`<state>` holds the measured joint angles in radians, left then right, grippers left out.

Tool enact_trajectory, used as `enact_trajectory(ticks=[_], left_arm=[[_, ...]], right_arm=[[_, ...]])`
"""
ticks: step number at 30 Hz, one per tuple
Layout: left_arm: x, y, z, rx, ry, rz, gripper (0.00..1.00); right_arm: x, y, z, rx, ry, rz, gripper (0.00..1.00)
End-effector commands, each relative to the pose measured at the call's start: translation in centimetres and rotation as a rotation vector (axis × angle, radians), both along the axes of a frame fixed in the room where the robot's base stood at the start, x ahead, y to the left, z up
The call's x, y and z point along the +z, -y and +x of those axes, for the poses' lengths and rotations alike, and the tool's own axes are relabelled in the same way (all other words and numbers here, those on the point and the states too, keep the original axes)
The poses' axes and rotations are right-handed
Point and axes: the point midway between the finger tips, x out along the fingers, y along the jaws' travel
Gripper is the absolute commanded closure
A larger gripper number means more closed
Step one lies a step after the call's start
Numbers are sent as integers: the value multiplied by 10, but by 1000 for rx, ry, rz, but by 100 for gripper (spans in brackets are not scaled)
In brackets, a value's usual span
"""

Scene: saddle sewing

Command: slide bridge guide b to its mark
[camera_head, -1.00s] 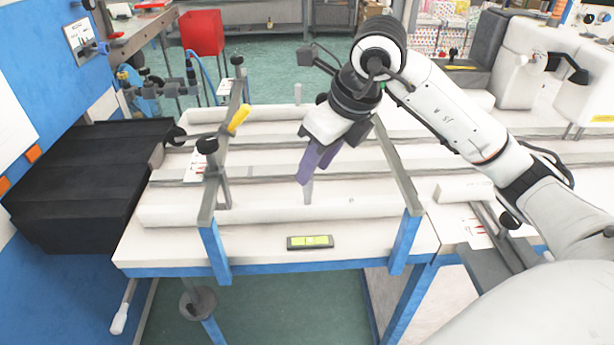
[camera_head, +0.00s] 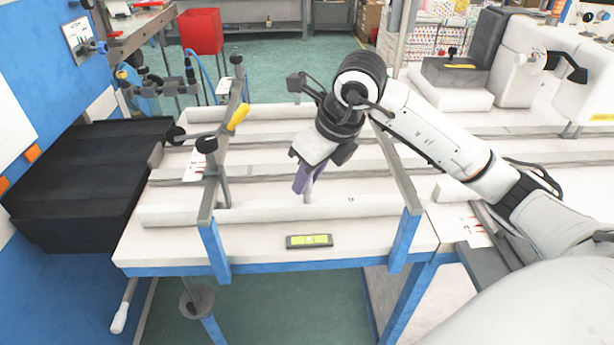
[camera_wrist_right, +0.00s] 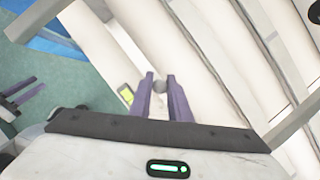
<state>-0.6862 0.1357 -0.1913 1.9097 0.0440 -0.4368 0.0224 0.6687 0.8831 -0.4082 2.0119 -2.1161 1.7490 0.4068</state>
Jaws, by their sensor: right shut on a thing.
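My right gripper (camera_head: 302,188) has purple fingers and points down over the long white bars on the bench. In the right wrist view its fingers (camera_wrist_right: 160,90) are closed around a small grey round-topped post (camera_wrist_right: 160,87). That post (camera_head: 310,187) stands upright by the near white bar (camera_head: 270,211). No label shows, so I cannot tell whether it belongs to bridge guide b, and no mark for it can be made out. Purple fingers at the left edge of the right wrist view look like my left gripper (camera_wrist_right: 20,95), apart and empty.
Grey cross rails stand left (camera_head: 222,150) and right (camera_head: 398,170) of the gripper. The left one carries black knobs and a yellow handle (camera_head: 238,117). A level with a yellow-green window (camera_head: 309,241) lies at the front edge. A black padded block (camera_head: 85,180) is at left.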

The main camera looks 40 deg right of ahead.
Motion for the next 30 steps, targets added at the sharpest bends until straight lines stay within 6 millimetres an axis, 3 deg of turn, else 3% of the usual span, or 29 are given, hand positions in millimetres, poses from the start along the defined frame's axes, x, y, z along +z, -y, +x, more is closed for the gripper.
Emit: enact_trajectory(ticks=[8,17,18,21,30], left_arm=[[-4,0,2,0,4,0,69],[-3,0,2,0,4,1,69],[-3,0,2,0,4,1,69],[-3,0,2,0,4,1,69],[-4,0,1,0,3,1,69]], right_arm=[[0,16,25,-4,2,0,100],[1,17,27,-2,3,-1,100],[1,17,27,-2,3,-1,78],[1,17,27,-2,2,-1,64],[2,17,26,-1,1,0,64]])
